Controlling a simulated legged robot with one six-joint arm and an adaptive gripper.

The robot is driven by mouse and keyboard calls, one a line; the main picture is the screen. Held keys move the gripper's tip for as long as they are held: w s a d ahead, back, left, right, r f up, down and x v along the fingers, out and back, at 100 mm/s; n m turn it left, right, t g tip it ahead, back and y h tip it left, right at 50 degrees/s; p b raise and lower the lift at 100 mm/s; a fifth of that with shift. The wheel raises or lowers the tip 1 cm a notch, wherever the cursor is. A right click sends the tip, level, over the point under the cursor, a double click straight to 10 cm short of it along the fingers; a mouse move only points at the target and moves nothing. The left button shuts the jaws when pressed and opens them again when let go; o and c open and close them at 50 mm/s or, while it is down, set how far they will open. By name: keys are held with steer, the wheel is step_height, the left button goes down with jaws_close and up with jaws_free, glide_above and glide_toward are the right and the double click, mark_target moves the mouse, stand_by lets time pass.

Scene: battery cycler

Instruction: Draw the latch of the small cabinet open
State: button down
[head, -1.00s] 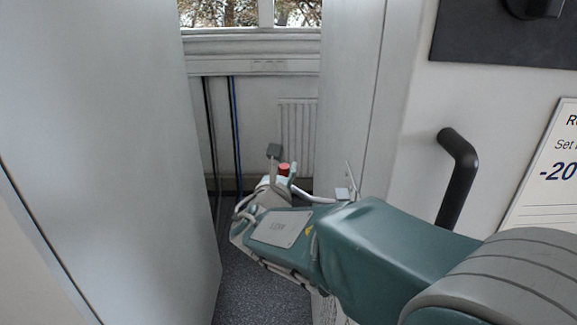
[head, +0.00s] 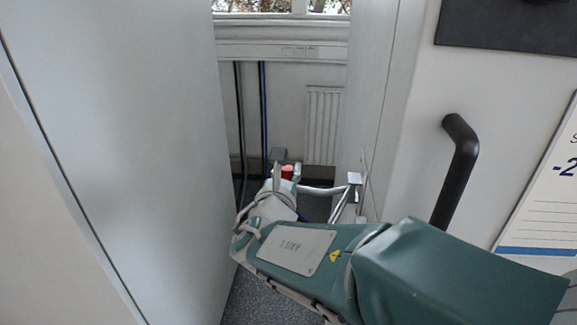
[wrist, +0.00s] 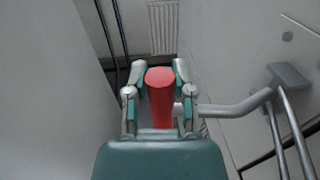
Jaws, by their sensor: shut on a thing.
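The latch handle (wrist: 160,98) is a red cylinder on the end of a bent grey metal lever (wrist: 238,106). In the wrist view it stands between the two fingers of my gripper (wrist: 159,76), which is shut on it. The lever runs right to a grey bracket (wrist: 288,75) with metal rods below it, beside a pale panel. In the head view the red handle (head: 287,172) shows only as a small tip behind my gripper (head: 279,178). The bracket (head: 354,179) is at the edge of the right-hand pale cabinet (head: 405,150). My wrist hides the lower part of the latch.
A large pale panel (head: 130,150) stands close on the left. A black bar handle (head: 459,165) sticks out from the cabinet front on the right. Behind the narrow gap are a radiator (head: 324,125) and cables (head: 263,110). Speckled floor (head: 255,300) shows below.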

steer(key=shift+s, duration=0.15)
stand_by(0.3)
steer(key=shift+c, duration=2.2)
jaws_free()
steer(key=shift+s+a, duration=0.15)
steer(key=shift+a, duration=0.05)
steer(key=v, duration=1.2)
steer(key=shift+f, duration=0.1)
